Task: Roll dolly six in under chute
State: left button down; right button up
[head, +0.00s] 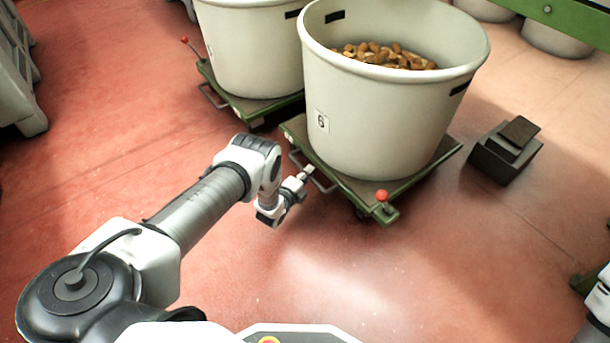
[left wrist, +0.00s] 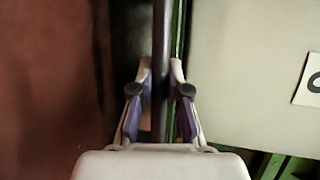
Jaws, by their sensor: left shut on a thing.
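Dolly six (head: 410,184) is a low green platform with a red knob (head: 382,195) at its near corner. It carries a cream tub (head: 390,115) labelled 6, with brown corks (head: 385,56) inside. My left gripper (head: 307,173) is at the handle on the dolly's near left side. In the left wrist view the dark handle bar (left wrist: 161,50) runs between the fingers of my left gripper (left wrist: 161,75), shut on it. Part of the 6 label (left wrist: 309,80) shows at the right there. My right gripper is out of frame. I cannot make out a chute.
A second tub (head: 250,50) on a green dolly (head: 262,108) stands close behind on the left. A green beam (head: 565,18) crosses the top right corner. The red floor in front is clear.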

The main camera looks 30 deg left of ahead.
pick_arm(q)
jog(key=shift+w+r, duration=0.1)
jog(key=shift+w, duration=0.1)
jog(key=c, duration=1.1)
grip_release()
jog(key=shift+w+d, duration=0.15)
jog(key=shift+d, duration=0.05)
jog(key=shift+c, duration=0.2)
jog(key=shift+s+a, duration=0.1)
jog(key=shift+s, duration=0.45)
jog(key=s+r, duration=0.2)
jog(key=s, duration=0.8)
jog(key=shift+s, duration=0.4)
